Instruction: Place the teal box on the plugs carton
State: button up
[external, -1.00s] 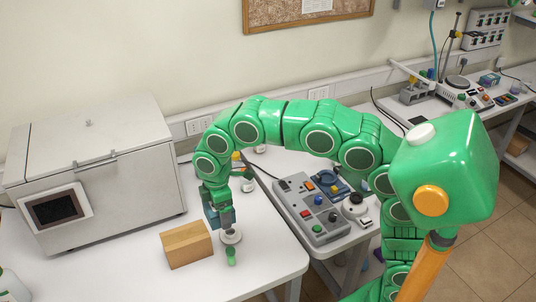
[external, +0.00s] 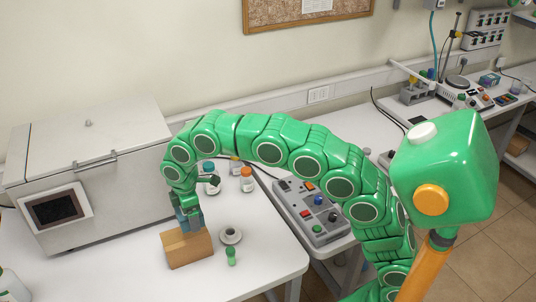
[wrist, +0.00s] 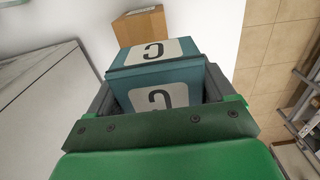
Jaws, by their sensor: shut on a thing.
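The teal box (wrist: 150,78), with white panels marked with a dark letter, is between the fingers of my gripper (wrist: 157,92) in the wrist view. The gripper is shut on it. In the external view my gripper (external: 189,220) points down at the top of the brown plugs carton (external: 190,252), which stands on the white table. The carton also shows past the teal box in the wrist view (wrist: 140,26). I cannot tell whether the box touches the carton.
A small round grey-white dish (external: 231,236) and a green-capped vial (external: 231,257) stand just right of the carton. Bottles with teal (external: 210,178) and orange (external: 247,180) caps stand behind. A large white chest (external: 90,170) fills the left. A grey control panel (external: 312,212) is at right.

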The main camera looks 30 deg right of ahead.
send_over(185, 234)
jog(key=shift+f, duration=3.75)
jog(key=shift+d+f, duration=0.1)
jog(key=o, duration=0.9)
jog(key=shift+o, duration=0.2)
notch_tip(185, 234, up, 12)
jog(key=shift+f, duration=0.15)
jog(key=shift+r, duration=0.25)
